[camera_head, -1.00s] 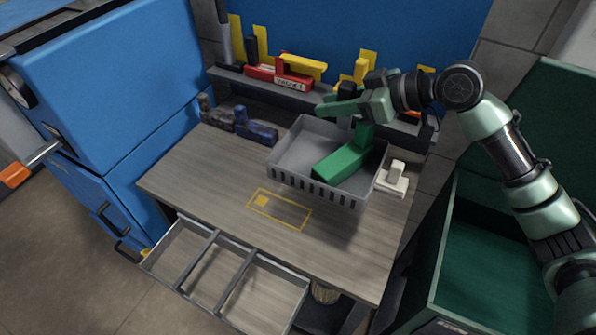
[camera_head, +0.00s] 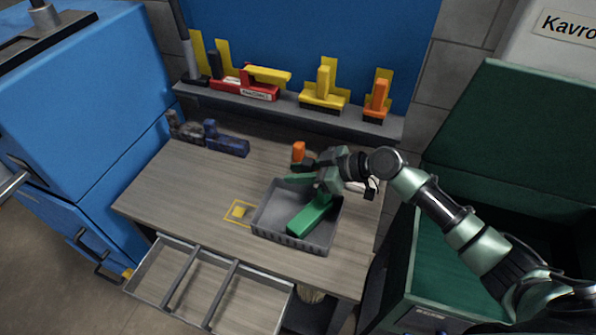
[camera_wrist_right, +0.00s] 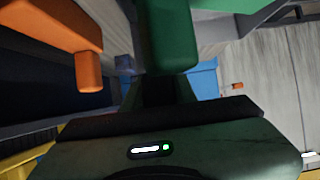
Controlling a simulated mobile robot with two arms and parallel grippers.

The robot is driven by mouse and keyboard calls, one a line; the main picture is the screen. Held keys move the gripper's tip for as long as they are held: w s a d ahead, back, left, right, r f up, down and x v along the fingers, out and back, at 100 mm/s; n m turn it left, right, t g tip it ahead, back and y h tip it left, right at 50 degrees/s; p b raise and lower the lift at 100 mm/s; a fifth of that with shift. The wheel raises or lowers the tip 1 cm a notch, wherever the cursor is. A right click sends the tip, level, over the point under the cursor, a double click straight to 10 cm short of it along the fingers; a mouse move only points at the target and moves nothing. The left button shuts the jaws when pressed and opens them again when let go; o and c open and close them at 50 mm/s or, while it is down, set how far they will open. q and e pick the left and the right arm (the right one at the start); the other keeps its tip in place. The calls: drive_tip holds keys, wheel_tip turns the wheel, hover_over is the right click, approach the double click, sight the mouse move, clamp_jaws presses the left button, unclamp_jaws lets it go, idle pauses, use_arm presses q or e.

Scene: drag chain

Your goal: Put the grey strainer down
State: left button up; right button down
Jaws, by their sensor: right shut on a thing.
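The grey strainer (camera_head: 290,242) is a slotted, open basket on the wooden table, over the right part of a yellow outline (camera_head: 236,217). It looks level and on or very close to the tabletop. A long green piece (camera_head: 312,213) slants across its inside. In the right wrist view a green part (camera_wrist_right: 168,35) fills the top middle. My left gripper is out of view.
An orange piece (camera_head: 298,151) stands close behind the strainer, beside my gripper. A rack shelf (camera_head: 290,101) with coloured tools runs along the back. Dark blue blocks (camera_head: 226,143) sit at the back left. An open divided drawer (camera_head: 205,282) juts out in front. The table's left is clear.

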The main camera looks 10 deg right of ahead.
drive_tip(key=shift+f, duration=0.15)
drive_tip(key=c, duration=1.1)
unclamp_jaws()
drive_tip(key=shift+f, duration=0.1)
drive_tip(key=b+v, duration=0.3)
drive_tip(key=v, duration=0.9)
drive_tip(key=shift+s, duration=0.1)
